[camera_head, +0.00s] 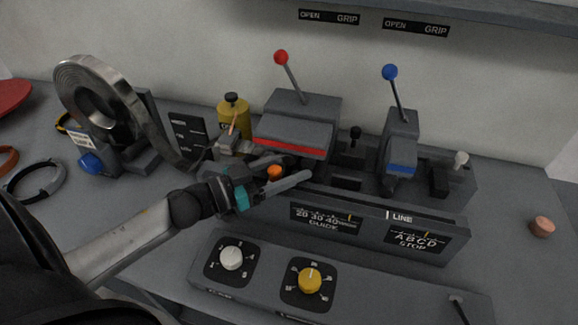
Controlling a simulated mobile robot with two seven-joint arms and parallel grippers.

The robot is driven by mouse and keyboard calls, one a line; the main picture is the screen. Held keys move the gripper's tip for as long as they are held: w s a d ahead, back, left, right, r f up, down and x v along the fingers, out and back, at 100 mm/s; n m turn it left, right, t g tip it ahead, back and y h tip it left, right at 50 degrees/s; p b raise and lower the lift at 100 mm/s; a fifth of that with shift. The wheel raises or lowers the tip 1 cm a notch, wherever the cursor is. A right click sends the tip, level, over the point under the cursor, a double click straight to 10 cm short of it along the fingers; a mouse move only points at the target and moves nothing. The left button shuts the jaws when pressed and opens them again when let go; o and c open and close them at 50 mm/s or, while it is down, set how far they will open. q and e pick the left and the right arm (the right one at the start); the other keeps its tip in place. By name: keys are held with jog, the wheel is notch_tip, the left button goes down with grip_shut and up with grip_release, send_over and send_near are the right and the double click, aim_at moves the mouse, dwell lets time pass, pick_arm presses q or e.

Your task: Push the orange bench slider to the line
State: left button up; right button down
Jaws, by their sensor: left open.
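The orange bench slider (274,173) shows as a small orange knob on the left part of the bench machine. My left gripper (292,172) is open, with its dark fingers pointing right and one on each side of the orange knob. I cannot tell whether a finger touches it. The word LINE with a white mark (399,217) is on the front edge of the machine, to the right of the knob. The slider's lower part is hidden by the gripper. My right gripper is not in view.
Levers with a red ball (281,57) and a blue ball (390,72) rise from the machine. A front panel carries a white knob (231,258) and a yellow knob (309,281). A metal coil (75,80) stands at left, a yellow bottle (233,116) behind.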

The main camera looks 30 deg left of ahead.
pick_arm(q)
grip_shut()
dwell(0.5)
dwell(0.9)
